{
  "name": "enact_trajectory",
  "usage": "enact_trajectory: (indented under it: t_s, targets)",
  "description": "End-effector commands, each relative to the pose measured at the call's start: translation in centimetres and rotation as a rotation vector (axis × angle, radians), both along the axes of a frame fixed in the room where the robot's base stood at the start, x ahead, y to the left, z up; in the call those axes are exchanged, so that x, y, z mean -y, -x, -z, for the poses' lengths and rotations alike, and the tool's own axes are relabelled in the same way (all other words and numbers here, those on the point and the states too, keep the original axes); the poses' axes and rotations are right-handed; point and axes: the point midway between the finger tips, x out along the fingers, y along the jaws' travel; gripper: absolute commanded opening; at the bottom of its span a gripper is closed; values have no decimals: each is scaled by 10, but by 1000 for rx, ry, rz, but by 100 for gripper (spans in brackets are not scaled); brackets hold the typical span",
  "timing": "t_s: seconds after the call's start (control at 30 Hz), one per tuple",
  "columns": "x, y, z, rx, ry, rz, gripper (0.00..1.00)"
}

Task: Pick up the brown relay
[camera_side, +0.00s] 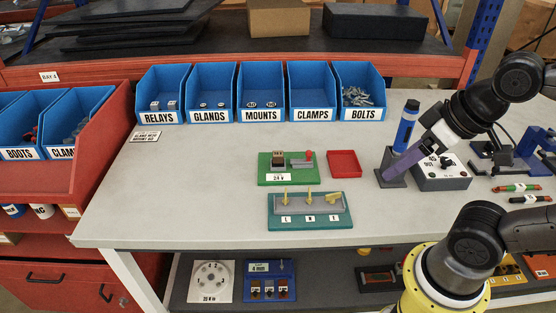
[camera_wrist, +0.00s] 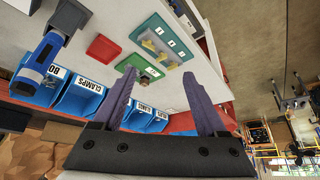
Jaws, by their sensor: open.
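The brown relay (camera_side: 278,158) stands upright on the left part of a green board (camera_side: 262,170) marked 24 V, beside a grey block with a red knob.
A red tray (camera_side: 344,163) lies right of the green board. A teal board (camera_side: 340,220) with brass-coloured pieces lies in front. A blue-and-black cylinder (camera_side: 406,126) stands by my gripper, near a grey control box (camera_side: 443,172). Blue bins (camera_side: 212,110) line the back.

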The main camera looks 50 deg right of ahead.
Motion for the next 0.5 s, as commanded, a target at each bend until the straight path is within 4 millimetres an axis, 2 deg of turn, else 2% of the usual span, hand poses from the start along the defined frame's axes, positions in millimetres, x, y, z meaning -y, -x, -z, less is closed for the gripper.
enact_trajectory:
  t_s: [0.1, 0.2, 0.37, 0.5]
  targets:
    - [0, 1, 0, -5, -38, 71, 75]
    - [0, 2, -3, -11, -112, 212, 75]
    - [0, -16, -38, 16, -288, 528, 75]
    - [1, -46, -68, 1, -436, 821, 75]
